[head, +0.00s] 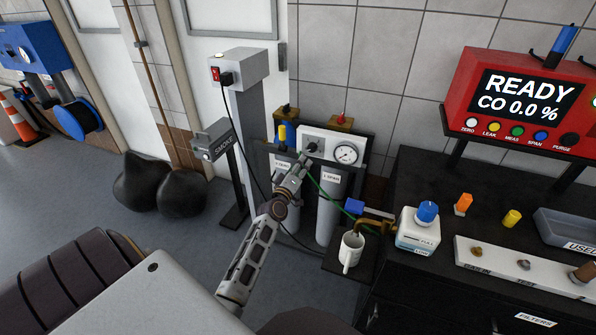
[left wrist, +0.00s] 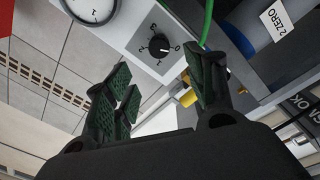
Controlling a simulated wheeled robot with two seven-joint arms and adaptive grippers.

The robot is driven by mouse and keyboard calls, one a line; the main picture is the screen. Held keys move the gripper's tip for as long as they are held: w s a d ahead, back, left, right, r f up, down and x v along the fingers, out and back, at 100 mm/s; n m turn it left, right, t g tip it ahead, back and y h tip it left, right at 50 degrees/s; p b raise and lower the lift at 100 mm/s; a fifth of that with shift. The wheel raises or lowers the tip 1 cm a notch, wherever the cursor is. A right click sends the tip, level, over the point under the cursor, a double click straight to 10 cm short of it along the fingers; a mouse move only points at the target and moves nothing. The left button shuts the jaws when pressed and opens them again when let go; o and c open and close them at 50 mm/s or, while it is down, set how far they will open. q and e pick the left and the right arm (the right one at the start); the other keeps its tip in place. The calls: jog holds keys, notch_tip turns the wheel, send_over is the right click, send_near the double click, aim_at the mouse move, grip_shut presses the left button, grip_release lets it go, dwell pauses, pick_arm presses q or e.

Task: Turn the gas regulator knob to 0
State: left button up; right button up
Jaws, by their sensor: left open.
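The gas regulator is a pale panel (head: 329,136) above two grey cylinders, with a black knob (head: 312,146) and a round white gauge (head: 346,153). In the left wrist view the knob (left wrist: 159,46) sits within a ring of numbers including 0, 1 and 2. A light mark on it seems to lie on the 0 side, but it is too small to be certain. My left gripper (head: 300,168) is just in front of and below the knob. In the left wrist view its dark green fingers (left wrist: 165,84) are apart, with nothing between them. My right gripper is not in view.
A green hose (head: 328,195) runs from the regulator. A grey post (head: 243,130) and a SMOKE box (head: 219,145) stand to the left.

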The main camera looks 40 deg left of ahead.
pick_arm(q)
jog(key=shift+v, duration=0.75)
